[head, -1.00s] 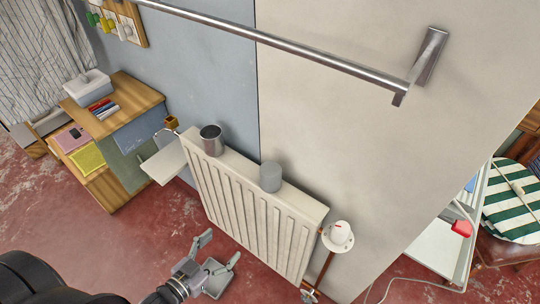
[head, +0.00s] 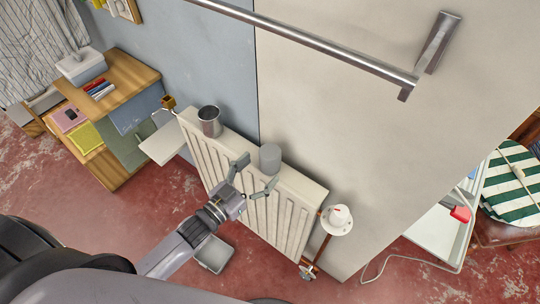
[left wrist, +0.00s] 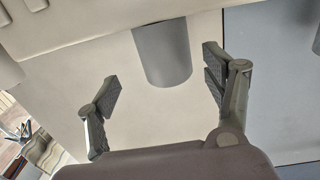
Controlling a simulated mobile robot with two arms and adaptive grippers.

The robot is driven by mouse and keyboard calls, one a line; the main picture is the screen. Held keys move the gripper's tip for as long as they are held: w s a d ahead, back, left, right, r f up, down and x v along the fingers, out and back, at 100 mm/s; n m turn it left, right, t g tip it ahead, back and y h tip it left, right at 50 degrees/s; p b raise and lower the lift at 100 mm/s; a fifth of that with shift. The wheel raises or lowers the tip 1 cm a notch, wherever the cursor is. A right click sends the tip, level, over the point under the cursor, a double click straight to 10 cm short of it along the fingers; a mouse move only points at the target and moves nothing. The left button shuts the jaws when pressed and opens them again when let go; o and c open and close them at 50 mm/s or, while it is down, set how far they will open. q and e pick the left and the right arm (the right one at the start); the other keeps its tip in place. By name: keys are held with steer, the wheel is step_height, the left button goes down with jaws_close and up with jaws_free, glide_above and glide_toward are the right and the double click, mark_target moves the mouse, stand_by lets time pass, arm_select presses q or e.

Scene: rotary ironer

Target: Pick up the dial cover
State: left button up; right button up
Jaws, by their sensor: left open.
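A plain grey cylinder (head: 270,158), which looks like the dial cover, stands on top of the white radiator (head: 312,190). My left gripper (head: 254,176) is open and empty, in front of the radiator just below and left of the cylinder. In the left wrist view the cylinder (left wrist: 162,50) shows beyond and between the spread fingers (left wrist: 162,82), apart from both. A white dial with a red mark (head: 340,217) is at the radiator's right end, uncovered. My right gripper is not in view.
A metal cup (head: 209,121) stands on the radiator left of the cylinder. A metal rail (head: 310,45) crosses the wall above. A grey tray-like thing (head: 213,255) is low in front of the radiator. A wooden desk (head: 135,75) stands at left.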

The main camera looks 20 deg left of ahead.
mark_target(263, 163)
arm_select(q)
steer(key=shift+a+p+x, duration=0.15)
steer(key=shift+p+x, duration=0.1)
steer(key=shift+x, duration=1.25)
steer(key=shift+a+p+x, duration=0.15)
steer(key=shift+p+x, duration=0.05)
steer(key=shift+x, duration=1.3)
steer(key=shift+w+f, duration=0.1)
steer(key=shift+f, duration=0.05)
steer(key=shift+c, duration=0.2)
steer(key=c, duration=1)
